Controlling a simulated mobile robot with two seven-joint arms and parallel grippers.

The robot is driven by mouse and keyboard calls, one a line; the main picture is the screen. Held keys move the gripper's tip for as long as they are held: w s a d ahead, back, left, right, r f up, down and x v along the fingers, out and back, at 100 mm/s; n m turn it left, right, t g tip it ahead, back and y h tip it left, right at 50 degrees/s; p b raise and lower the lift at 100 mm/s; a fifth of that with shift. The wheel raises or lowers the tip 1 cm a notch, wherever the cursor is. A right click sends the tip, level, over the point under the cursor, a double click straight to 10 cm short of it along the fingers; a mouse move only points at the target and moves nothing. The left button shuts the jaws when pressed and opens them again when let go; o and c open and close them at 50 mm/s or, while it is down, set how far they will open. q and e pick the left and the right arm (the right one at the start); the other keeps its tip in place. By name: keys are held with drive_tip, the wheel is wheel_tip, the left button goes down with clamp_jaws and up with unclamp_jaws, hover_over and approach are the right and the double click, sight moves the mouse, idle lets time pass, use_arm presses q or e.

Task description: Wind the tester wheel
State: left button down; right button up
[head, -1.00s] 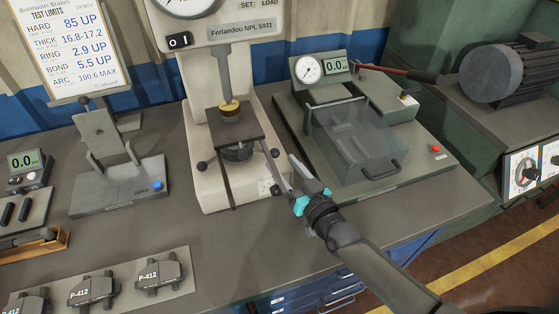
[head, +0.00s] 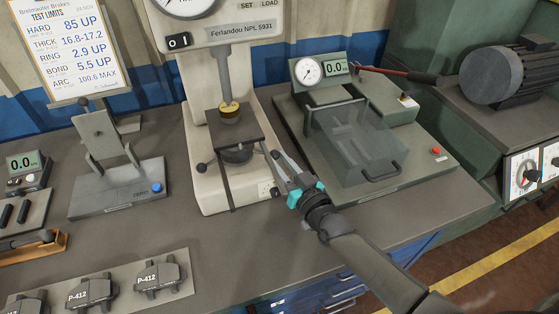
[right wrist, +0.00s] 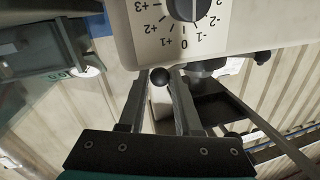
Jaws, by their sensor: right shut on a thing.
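The tester (head: 228,100) is a cream press labelled Ferlandou NPL 5931. A dark square plate (head: 238,135) carries a small part with a yellowish top under the spindle. Below the plate is the dark wheel (head: 238,154), partly hidden, with black ball knobs around it. My right gripper (head: 275,155) reaches in from the lower right. Its fingers are shut on a black knob of the wheel at the tester's right side. In the right wrist view the knob (right wrist: 159,77) shows between the fingertips, below a numbered dial (right wrist: 187,8). My left gripper is not in view.
To the right stands a green device with a clear cover (head: 355,140) and a handle, close to my right arm. To the left is a grey fixture with a blue button (head: 157,187). Brake pads on a strip (head: 200,276) lie in front. The bench before the tester is clear.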

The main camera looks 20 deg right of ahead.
clamp_jaws()
idle(0.8)
